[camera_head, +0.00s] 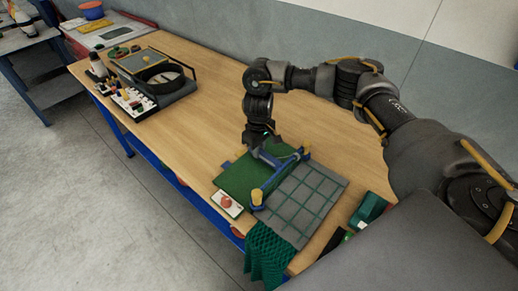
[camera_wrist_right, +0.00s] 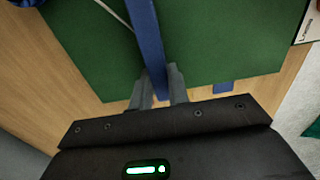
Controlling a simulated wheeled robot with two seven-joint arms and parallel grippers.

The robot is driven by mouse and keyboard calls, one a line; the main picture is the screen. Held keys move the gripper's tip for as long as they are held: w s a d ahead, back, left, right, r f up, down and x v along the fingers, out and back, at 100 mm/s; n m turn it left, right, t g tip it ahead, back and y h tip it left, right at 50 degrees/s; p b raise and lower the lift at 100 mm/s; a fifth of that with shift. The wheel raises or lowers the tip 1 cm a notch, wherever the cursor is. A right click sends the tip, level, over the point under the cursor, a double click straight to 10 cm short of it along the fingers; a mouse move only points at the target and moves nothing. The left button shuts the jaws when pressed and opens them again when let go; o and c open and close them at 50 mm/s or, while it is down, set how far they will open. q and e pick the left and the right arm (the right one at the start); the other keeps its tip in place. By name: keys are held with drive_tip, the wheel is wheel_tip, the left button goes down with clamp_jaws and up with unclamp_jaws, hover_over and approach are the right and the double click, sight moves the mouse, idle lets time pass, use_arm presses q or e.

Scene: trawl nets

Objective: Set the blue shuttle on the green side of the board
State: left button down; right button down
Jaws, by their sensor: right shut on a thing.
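The board lies on the wooden table, with a green side (camera_head: 240,180) on the left and a grey gridded side (camera_head: 303,200) on the right. A blue bar with yellow knobs (camera_head: 280,178) runs between them. My right gripper (camera_head: 264,148) is at the far edge of the green side, shut on the blue shuttle (camera_wrist_right: 147,38). In the right wrist view the shuttle sits between the fingers (camera_wrist_right: 162,88), with green on both sides of it. I cannot tell whether it touches the board. My left gripper is not in view.
A green net (camera_head: 268,258) hangs over the table's front edge. A white card with a red mark (camera_head: 227,204) lies beside the board. A tray with a black ring (camera_head: 160,80) and small items stands far left. The table's middle is clear.

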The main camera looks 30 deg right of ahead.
drive_tip(key=shift+f, duration=0.1)
drive_tip(key=c, duration=1.3)
unclamp_jaws()
drive_tip(key=shift+f, duration=0.1)
drive_tip(key=shift+c, duration=0.2)
wheel_tip(320, 180, up, 12)
drive_tip(key=shift+r, duration=0.25)
